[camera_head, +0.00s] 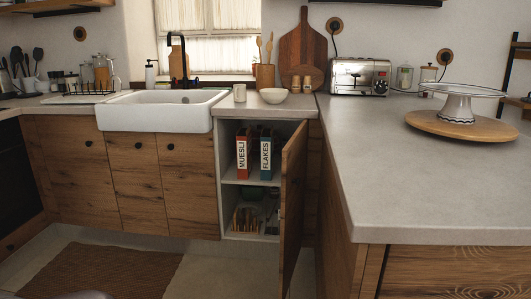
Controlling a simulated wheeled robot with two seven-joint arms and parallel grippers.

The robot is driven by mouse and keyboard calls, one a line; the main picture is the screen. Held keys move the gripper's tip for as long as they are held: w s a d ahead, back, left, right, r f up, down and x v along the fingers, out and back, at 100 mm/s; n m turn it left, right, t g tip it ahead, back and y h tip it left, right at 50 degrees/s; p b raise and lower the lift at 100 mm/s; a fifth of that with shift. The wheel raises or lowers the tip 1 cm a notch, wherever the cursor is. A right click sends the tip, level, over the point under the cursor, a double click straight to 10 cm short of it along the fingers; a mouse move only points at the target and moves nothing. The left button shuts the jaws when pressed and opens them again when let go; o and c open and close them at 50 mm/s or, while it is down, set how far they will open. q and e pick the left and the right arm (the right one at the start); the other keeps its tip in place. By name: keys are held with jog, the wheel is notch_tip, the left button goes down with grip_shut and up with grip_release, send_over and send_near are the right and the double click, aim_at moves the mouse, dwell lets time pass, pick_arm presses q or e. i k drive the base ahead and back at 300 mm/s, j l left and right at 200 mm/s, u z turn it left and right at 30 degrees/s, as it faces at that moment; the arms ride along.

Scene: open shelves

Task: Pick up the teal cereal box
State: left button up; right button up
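The teal cereal box (266,156), labelled FLAKES, stands upright on the upper shelf of an open cabinet, in the middle of the head view. A red box (242,156) labelled MUESLI stands upright close to its left. Dark shadowed space lies behind both boxes. Neither of my grippers is in view, and nothing is holding the teal box.
The cabinet door (292,205) stands open on the right of the shelves. Dishes stand on the lower shelf (245,237). The stone counter (390,170) juts forward on the right. A brown rug (105,270) lies on the floor at left; floor before the cabinet is clear.

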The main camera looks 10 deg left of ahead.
aim_at(267, 134)
jog(key=k+z, duration=0.5)
jog(key=k+l+z, duration=0.2)
jog(key=z, duration=0.3)
jog(key=i+j+z, duration=0.4)
jog(key=j, duration=0.45)
jog(key=j+z, duration=0.45)
jog(key=j, duration=0.35)
jog(key=i+j+z, duration=0.1)
jog(key=j+z, duration=0.3)
jog(key=j, duration=4.2)
